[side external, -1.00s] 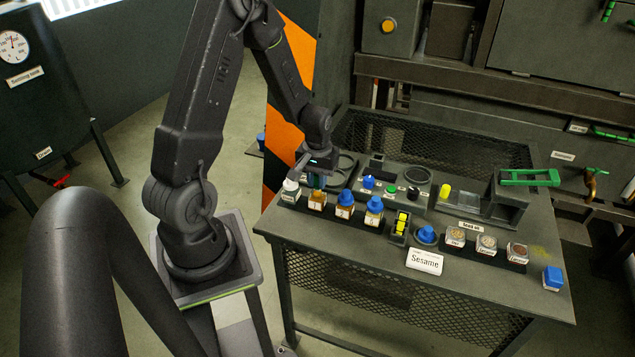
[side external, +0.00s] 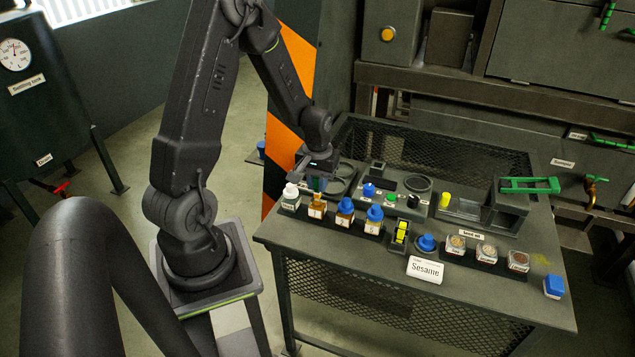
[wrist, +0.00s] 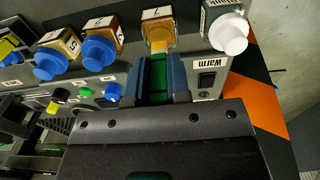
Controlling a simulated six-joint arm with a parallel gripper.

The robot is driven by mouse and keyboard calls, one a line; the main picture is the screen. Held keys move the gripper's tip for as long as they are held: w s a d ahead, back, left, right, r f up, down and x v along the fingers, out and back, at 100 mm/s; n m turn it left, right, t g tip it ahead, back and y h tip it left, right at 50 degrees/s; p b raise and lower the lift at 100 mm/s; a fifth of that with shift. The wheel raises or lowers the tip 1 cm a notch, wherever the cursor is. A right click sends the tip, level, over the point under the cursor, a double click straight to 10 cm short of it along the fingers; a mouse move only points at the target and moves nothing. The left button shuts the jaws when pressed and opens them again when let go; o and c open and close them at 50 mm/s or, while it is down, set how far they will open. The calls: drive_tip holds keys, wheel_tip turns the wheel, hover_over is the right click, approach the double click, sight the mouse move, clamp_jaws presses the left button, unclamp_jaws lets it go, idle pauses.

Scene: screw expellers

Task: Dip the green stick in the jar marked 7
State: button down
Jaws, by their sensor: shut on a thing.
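The jar marked 7 (wrist: 161,33) is a small amber jar with a white label; no blue cap shows on it. In the side view it stands in the front row of jars (side external: 316,210), second from the left. My gripper (wrist: 160,80) is shut on the green stick (wrist: 158,74), which shows as a green strip between the blue-grey fingers.
A white-capped jar (side external: 291,197) stands close on the left, and blue-capped jars (side external: 345,212) (side external: 374,220) close on the right. Sample jars (side external: 487,251) stand farther right.

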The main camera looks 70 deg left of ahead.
drive_tip(key=shift+r, duration=2.5)
